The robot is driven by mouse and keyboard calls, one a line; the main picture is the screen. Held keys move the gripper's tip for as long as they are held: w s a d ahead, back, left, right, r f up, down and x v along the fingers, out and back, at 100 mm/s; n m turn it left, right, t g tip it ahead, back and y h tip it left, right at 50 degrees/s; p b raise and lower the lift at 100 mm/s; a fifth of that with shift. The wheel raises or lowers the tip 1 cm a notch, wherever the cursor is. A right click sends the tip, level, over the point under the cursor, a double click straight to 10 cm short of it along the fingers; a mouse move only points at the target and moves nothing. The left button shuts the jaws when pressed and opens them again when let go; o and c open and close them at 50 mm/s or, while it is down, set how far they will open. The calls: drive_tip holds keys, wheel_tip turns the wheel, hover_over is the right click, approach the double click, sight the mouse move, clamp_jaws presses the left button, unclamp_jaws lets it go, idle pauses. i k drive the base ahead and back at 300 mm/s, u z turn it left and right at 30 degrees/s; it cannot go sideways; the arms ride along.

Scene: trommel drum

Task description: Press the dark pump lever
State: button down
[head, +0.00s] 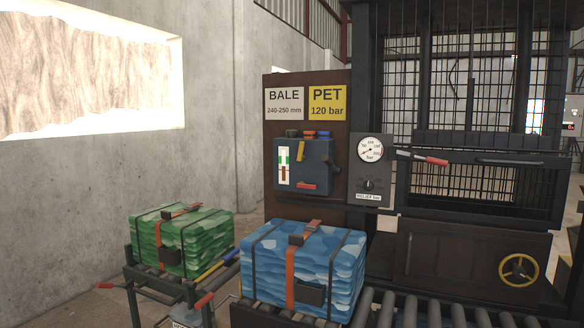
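No lever is labelled as the pump lever. Another dark handle (520,161) lies across the press frame at the right. A lever with a red grip (424,158) extends right from beside the gauge panel (371,150), nearly level. The gauge there has a red needle, above a dark knob (369,185). My gripper is not in view.
A blue strapped bale (340,262) sits on the roller conveyor (380,310) in front of the panel. A green strapped bale (205,232) sits on a stand at left, with red-gripped handles (203,301) near it. A yellow handwheel (518,270) is on the press's lower door.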

sight(327, 159)
drive_tip(key=u, duration=0.55)
drive_tip(key=i, duration=1.05)
drive_tip(key=u, duration=0.35)
drive_tip(key=k, duration=1.4)
drive_tip(key=u, duration=0.65)
drive_tip(key=i, duration=1.05)
drive_tip(key=z, duration=0.05)
